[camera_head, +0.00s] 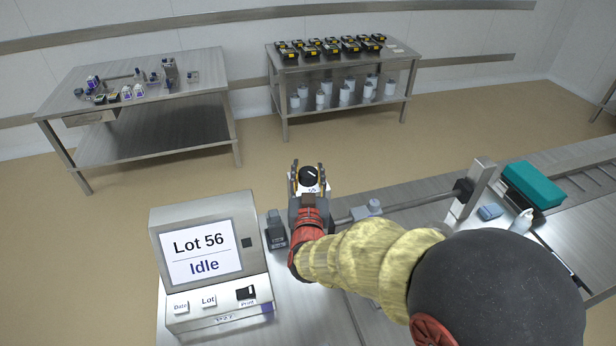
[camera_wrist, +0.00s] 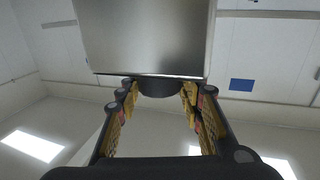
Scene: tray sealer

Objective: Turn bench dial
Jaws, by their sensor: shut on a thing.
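The bench dial (camera_head: 309,176) is a round black knob with a white pointer mark, on a small pale plate at the back edge of the bench. The pointer slants to the upper right; the label below it is partly hidden and too small to read. My gripper (camera_head: 308,171) has one finger on each side of the dial and is shut on it. In the wrist view, my fingers (camera_wrist: 159,92) flank the dark round dial (camera_wrist: 158,84), which sits against a grey metal housing (camera_wrist: 145,38).
A printer console (camera_head: 205,262) reading "Lot 56 Idle" stands left on the bench. A dark grey device (camera_head: 276,230) sits just left of my gripper. A rail (camera_head: 420,203) and post (camera_head: 472,190) are on the right, near a teal box (camera_head: 534,185). Two tables stand behind, with open floor between.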

